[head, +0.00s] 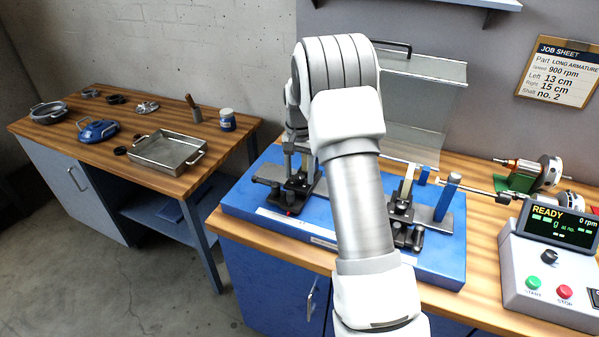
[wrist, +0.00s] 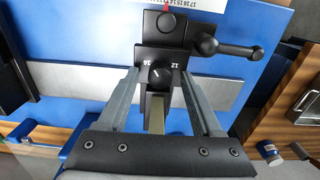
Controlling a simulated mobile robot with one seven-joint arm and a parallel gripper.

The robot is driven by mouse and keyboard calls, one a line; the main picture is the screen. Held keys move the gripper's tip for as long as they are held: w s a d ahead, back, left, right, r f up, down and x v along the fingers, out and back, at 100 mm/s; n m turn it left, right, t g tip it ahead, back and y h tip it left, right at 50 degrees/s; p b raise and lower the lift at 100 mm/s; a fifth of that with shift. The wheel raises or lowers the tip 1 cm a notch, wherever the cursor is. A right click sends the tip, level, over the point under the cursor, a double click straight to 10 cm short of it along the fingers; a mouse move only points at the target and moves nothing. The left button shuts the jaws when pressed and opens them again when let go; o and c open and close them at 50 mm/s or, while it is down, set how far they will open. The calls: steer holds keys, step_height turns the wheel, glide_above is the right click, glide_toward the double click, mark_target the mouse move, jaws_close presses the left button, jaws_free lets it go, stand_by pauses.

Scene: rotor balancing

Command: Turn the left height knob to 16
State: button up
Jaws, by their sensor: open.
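The left stand (head: 297,190), black and grey, rises from the blue base (head: 455,262) in the head view. In the wrist view, a small black round knob (wrist: 160,76) with a white line sits on the stand's black block, with 16 at its left and 12 at its right. My gripper (wrist: 158,78) is open and empty, with one finger on each side of the knob. I see no contact, and cannot tell the depth between fingertips and knob.
A black ball-ended lever (wrist: 226,48) sticks out right of the knob. A red pointer (wrist: 167,8) meets a white number scale (wrist: 190,3). The right stand (head: 404,205) and a control box (head: 545,275) reading READY are to the right. A job sheet (head: 560,75) hangs on the wall.

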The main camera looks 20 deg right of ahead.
mark_target(299, 176)
jaws_close()
steer(key=shift+n, duration=2.5)
jaws_free()
step_height(299, 176, up, 18)
steer(key=shift+f, duration=0.25)
